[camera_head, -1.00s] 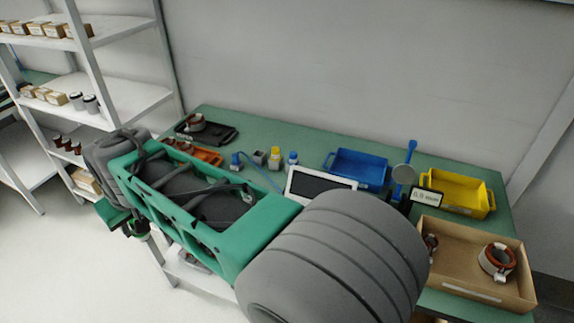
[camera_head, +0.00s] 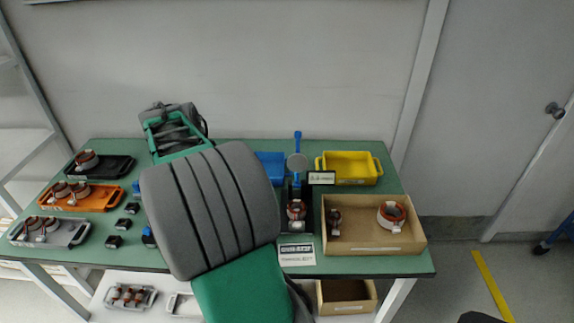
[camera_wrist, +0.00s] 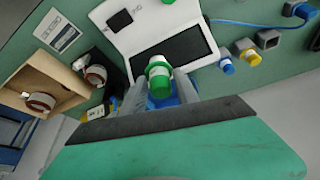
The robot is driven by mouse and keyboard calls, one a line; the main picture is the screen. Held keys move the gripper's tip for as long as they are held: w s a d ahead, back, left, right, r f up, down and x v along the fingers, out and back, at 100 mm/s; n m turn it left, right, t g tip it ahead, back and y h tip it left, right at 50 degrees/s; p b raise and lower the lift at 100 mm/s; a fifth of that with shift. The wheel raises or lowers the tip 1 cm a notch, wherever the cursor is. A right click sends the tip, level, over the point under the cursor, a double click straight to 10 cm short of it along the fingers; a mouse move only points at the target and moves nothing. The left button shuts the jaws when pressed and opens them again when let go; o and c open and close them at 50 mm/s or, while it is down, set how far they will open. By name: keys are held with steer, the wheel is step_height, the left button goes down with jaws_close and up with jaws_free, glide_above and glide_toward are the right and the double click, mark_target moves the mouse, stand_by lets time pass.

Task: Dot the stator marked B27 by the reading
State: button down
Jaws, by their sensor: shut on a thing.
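My gripper (camera_wrist: 160,92) is shut on a small green-capped dotting bottle (camera_wrist: 159,76) in the wrist view, held over the bench by a white meter with a dark screen (camera_wrist: 172,50). In the head view my own arm hides the gripper, bottle and meter. One stator with a copper winding (camera_head: 296,210) sits in a black fixture (camera_head: 285,222), under a small lit reading display (camera_head: 321,178); it also shows in the wrist view (camera_wrist: 96,76). Other stators lie on the grey (camera_head: 75,238), orange (camera_head: 98,200) and black (camera_head: 115,165) trays. The B27 mark is not legible.
A cardboard box (camera_head: 365,250) holds two stators at the right. Behind are a yellow bin (camera_head: 350,168) and a blue bin (camera_head: 270,165). A label card (camera_head: 297,255) lies at the front edge. In the wrist view, blue and yellow bottles (camera_wrist: 249,57) stand beside the meter.

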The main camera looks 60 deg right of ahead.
steer(key=s+d+f+m+g+p, duration=0.15)
steer(key=s+d+m+g, duration=0.25)
steer(key=s+d+m, duration=0.9)
steer(key=s+f+n+b, duration=0.1)
steer(key=s+d+f+n+b, duration=0.1)
steer(key=f, duration=0.1)
steer(key=s+d+f+n+b, duration=0.1)
steer(key=s+f+b, duration=0.1)
steer(key=shift+d+y, duration=0.1)
steer(key=shift+y, duration=0.3)
steer(key=shift+r, duration=0.1)
steer(key=shift+f+b, duration=0.55)
steer(key=shift+f, duration=0.2)
steer(key=shift+r, duration=0.15)
steer(key=shift+r+p, duration=2.2)
steer(key=shift+r, duration=0.7)
